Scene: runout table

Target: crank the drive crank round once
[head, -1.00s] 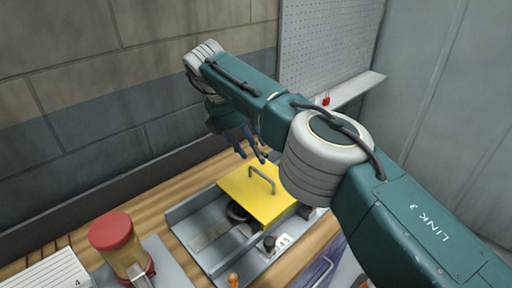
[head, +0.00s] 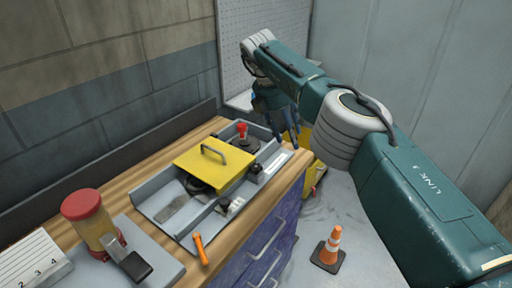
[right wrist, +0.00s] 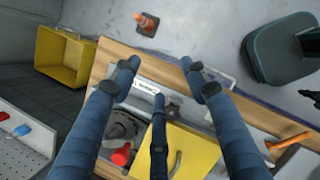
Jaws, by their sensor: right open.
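The drive crank, a dark round disc with a red knob (head: 241,130), sits in the grey tray at the far end of the workbench, just beyond the yellow cover. It also shows in the right wrist view as a dark disc with a red knob (right wrist: 121,155). My right gripper (head: 289,135) is to the right of the crank, apart from it, with its fingers pointing down near the bench edge. In the right wrist view the gripper's fingers (right wrist: 160,85) are spread and empty, and the crank lies beside them at lower left. My left gripper is not in view.
The yellow cover (head: 213,170) with a bar handle stands in the grey tray (head: 160,211). A red-lidded jar (head: 83,220) and an orange-handled tool (head: 200,249) are nearer. A traffic cone (head: 330,245) and yellow bin (right wrist: 65,60) stand on the floor.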

